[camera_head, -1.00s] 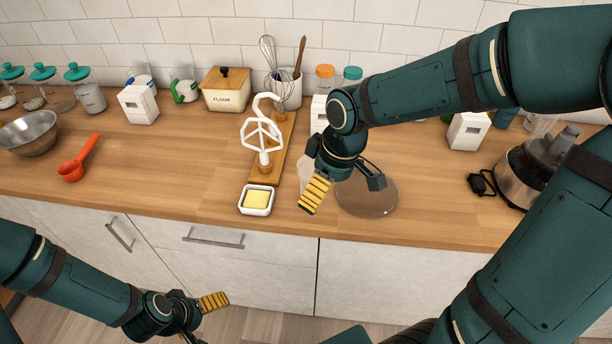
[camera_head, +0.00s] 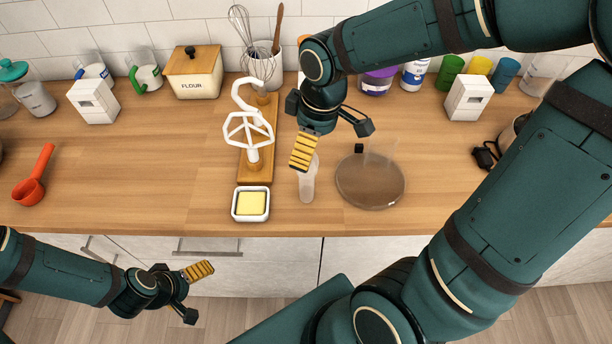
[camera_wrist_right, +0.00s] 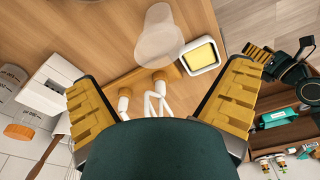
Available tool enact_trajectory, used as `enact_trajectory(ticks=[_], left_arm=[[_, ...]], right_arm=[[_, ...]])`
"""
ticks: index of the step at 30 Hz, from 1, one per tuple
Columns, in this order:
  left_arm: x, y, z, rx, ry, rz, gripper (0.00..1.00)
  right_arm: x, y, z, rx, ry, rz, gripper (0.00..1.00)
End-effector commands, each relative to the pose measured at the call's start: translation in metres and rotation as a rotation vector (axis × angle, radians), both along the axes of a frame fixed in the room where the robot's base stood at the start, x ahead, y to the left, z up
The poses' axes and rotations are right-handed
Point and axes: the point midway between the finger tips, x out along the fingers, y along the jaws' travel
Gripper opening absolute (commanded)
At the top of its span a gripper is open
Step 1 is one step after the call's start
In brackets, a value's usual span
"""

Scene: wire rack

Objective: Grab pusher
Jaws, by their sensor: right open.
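The pusher (camera_head: 306,182) is a translucent, pale cup-like cylinder standing on the wooden counter, between the butter dish and a round clear lid. In the right wrist view the pusher (camera_wrist_right: 158,38) shows beyond the fingertips, near the butter dish. My right gripper (camera_head: 334,140) is open and empty, above the counter just behind and over the pusher. Its yellow-padded fingers stand wide apart in the wrist view (camera_wrist_right: 162,82). In the head view one finger covers the pusher's top. My left gripper (camera_head: 196,293) is open and empty, low in front of the cabinets.
A white butter dish (camera_head: 251,216) stands left of the pusher, near the front edge. Behind it lies a wooden board (camera_head: 257,172) with white mixer attachments (camera_head: 248,130). The clear round lid (camera_head: 370,185) is close on the right. Jars and boxes line the wall.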

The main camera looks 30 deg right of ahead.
Motion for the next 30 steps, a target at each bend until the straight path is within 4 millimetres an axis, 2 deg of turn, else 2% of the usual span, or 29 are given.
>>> enact_trajectory(ticks=[1, 3, 11, 19, 29, 30], left_arm=[[0.000, 0.000, -0.003, 0.000, 0.002, -0.002, 0.93], [-0.001, 0.000, -0.005, 0.000, 0.002, -0.002, 0.93], [-0.002, -0.001, -0.008, -0.002, 0.006, -0.004, 0.93], [-0.005, -0.001, -0.017, -0.003, 0.012, -0.010, 0.93], [-0.006, -0.001, -0.018, -0.003, 0.014, -0.011, 0.93], [-0.006, -0.001, -0.018, -0.003, 0.013, -0.010, 0.93]], right_arm=[[0.000, 0.001, -0.011, 0.000, 0.005, -0.001, 1.00], [0.001, 0.001, -0.019, 0.000, 0.004, -0.002, 1.00], [0.003, 0.002, -0.036, 0.000, 0.002, -0.002, 1.00], [0.008, 0.005, -0.073, 0.001, 0.003, -0.001, 1.00], [0.009, 0.005, -0.079, 0.001, 0.000, -0.001, 1.00], [0.009, 0.005, -0.079, 0.001, 0.000, -0.001, 0.89]])
